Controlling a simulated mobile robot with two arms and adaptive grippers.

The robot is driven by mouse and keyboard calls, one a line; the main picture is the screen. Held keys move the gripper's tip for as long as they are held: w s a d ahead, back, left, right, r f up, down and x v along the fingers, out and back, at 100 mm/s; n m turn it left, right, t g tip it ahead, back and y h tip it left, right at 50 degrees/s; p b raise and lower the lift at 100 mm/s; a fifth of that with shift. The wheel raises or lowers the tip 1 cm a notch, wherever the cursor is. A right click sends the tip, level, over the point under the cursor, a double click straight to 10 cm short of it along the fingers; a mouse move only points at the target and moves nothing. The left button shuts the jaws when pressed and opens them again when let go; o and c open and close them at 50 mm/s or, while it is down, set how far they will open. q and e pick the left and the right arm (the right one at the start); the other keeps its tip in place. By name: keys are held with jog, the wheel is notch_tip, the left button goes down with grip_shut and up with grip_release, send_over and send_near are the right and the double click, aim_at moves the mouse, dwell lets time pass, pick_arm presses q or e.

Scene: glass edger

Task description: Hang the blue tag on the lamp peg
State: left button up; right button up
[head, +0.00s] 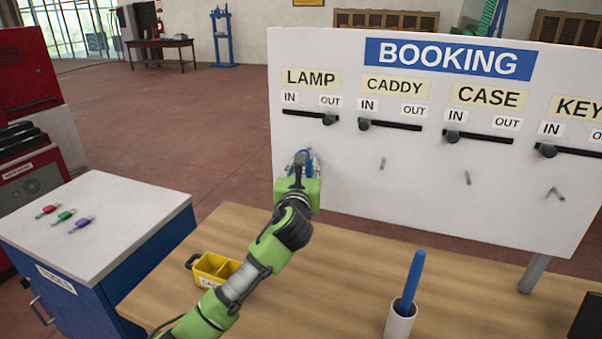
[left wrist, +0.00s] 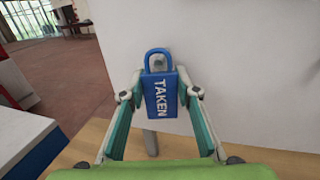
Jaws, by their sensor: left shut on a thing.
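The blue tag (left wrist: 161,98), marked TAKEN, is upright between the fingers of my left gripper (left wrist: 160,94), its loop at the top. A small grey end, apparently the lamp peg (left wrist: 158,62), shows within the loop; I cannot tell whether the loop is around it or only in front. In the head view my left gripper (head: 302,165) is at the board (head: 430,195) below the LAMP label (head: 311,78) and hides the peg. A bit of the blue tag (head: 309,158) shows there. My right gripper is not in view.
The LAMP slider (head: 329,119) is at OUT; the CADDY slider (head: 364,125) is at IN. Other bare pegs (head: 382,163) stick out to the right. A yellow caddy (head: 215,268) and a white cup (head: 400,320) stand on the table. Coloured tags (head: 65,215) lie on the left cabinet.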

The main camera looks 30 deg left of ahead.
pick_arm(q)
jog(key=shift+w+a+f+b, duration=0.15)
jog(key=shift+w+f+b, duration=0.05)
jog(key=shift+w+b, duration=0.3)
jog(key=shift+w+r, duration=0.2)
jog(key=shift+w, duration=0.05)
jog(key=shift+a+r+p, duration=0.1)
jog(key=shift+r+p, duration=0.1)
jog(key=shift+p, duration=0.5)
jog(key=shift+c, duration=0.4)
jog(key=shift+w, duration=0.1)
jog(key=shift+c, duration=0.3)
jog(key=shift+o, duration=0.3)
jog(key=shift+w, duration=0.15)
